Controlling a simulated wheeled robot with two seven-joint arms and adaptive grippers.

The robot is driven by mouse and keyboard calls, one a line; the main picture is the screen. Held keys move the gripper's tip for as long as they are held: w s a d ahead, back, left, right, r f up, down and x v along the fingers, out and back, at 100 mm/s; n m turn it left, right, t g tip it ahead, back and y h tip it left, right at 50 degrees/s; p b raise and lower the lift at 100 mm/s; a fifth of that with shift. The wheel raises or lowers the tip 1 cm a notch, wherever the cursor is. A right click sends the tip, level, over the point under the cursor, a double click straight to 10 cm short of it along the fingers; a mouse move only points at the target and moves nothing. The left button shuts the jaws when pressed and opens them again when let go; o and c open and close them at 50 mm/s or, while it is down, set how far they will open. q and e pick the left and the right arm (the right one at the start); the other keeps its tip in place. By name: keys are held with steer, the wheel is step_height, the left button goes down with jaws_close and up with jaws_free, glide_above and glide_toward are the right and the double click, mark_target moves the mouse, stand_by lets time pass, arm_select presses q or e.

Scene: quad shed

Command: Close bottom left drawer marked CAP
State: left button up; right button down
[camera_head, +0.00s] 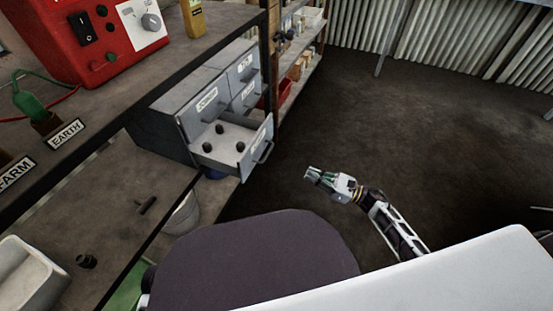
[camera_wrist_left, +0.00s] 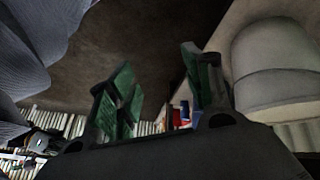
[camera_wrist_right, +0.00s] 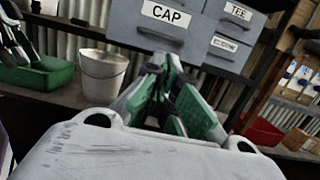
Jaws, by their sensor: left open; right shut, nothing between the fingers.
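The grey drawer unit (camera_head: 158,136) stands on the bench in the head view. Its lower left drawer (camera_head: 232,133) is pulled out, with several small dark parts inside. The right wrist view shows a drawer front labelled CAP (camera_wrist_right: 190,18) with a handle beneath the label. My right gripper (camera_head: 311,174) is shut and empty, to the right of the open drawer and apart from it. Its closed green fingers (camera_wrist_right: 165,75) show below the CAP front in the right wrist view. My left gripper (camera_wrist_left: 160,85) is open and empty in its wrist view, and outside the head view.
The other drawers look shut. A bucket (camera_head: 183,216) stands below the bench, also in the right wrist view (camera_wrist_right: 103,78). A green tray (camera_wrist_right: 38,75) lies beside it. Shelves (camera_head: 308,55) stand behind the unit. The floor (camera_head: 420,130) to the right is clear.

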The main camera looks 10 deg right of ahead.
steer(key=shift+w+a, duration=0.1)
steer(key=shift+a, duration=0.05)
arm_select(q)
steer(key=shift+n+t+h, duration=0.3)
steer(key=shift+t, duration=0.1)
steer(key=shift+s+d+f+b, duration=0.1)
steer(key=shift+d+f+b, duration=0.15)
steer(key=shift+f+b, duration=0.7)
steer(key=shift+s+d+f+b, duration=0.1)
steer(key=shift+d+f+b, duration=0.15)
steer(key=shift+f, duration=1.3)
arm_select(e)
steer(key=x, duration=1.3)
steer(key=shift+w+a, duration=0.25)
arm_select(q)
steer(key=shift+w+r, duration=0.1)
steer(key=shift+w, duration=0.1)
